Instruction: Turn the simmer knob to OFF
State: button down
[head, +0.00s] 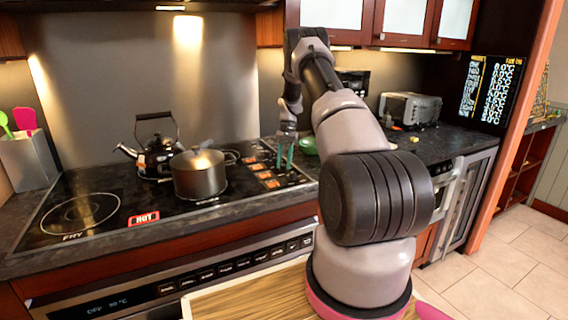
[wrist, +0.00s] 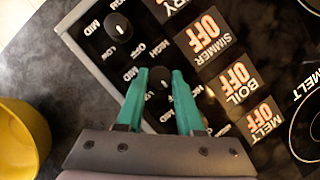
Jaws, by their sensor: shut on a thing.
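The simmer knob (wrist: 160,78) is a small black round knob on the black control panel. It sits between the teal fingertips of my gripper (wrist: 158,76) in the wrist view, with a small white mark showing on it. The fingers are shut on it from both sides. The orange display marked SIMMER (wrist: 207,38) beside it reads OFF. In the head view my gripper (head: 285,157) reaches down to the right end of the cooktop, and the knob is too small to make out there.
Another black knob (wrist: 118,26) is close by, above left in the wrist view. The BOIL display (wrist: 238,78) and MELT display (wrist: 263,118) also read OFF. A yellow container (wrist: 22,138) stands left. A pot (head: 199,176) and kettle (head: 157,150) stand on the cooktop.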

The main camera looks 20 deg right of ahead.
dwell(0.3)
jog(key=c, duration=0.5)
grip_release()
jog(key=shift+c, duration=0.2)
jog(key=v, duration=1)
jog(key=shift+r, duration=0.4)
jog(key=shift+w+d, duration=0.1)
